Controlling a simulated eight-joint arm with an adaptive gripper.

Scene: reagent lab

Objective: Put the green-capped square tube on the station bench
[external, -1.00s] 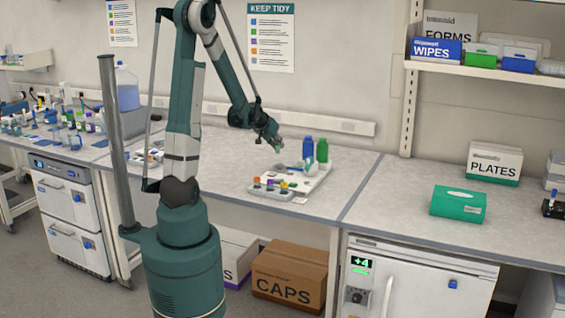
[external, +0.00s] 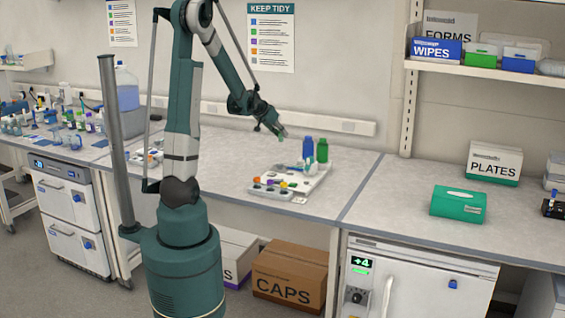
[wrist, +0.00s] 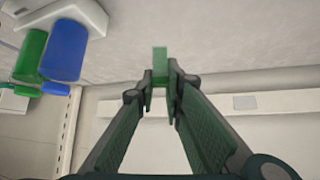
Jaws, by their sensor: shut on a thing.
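My gripper (external: 281,134) is raised above the middle bench (external: 235,150), near the back wall. In the wrist view its fingers (wrist: 160,85) are shut on a small green square-sided piece (wrist: 159,55), which matches the green-capped square tube. The piece sticks out past the fingertips; its lower part is hidden between the fingers. In the external view the tube is too small to make out clearly. The gripper is to the left of the blue bottle (external: 308,148) and the green bottle (external: 322,150), apart from both.
A white tray (external: 318,180) lies below the bottles, with a grey rack (external: 285,195) of coloured caps in front. The blue bottle (wrist: 67,48) and green bottle (wrist: 30,55) also show in the wrist view. A green box (external: 458,203) stands on the right bench.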

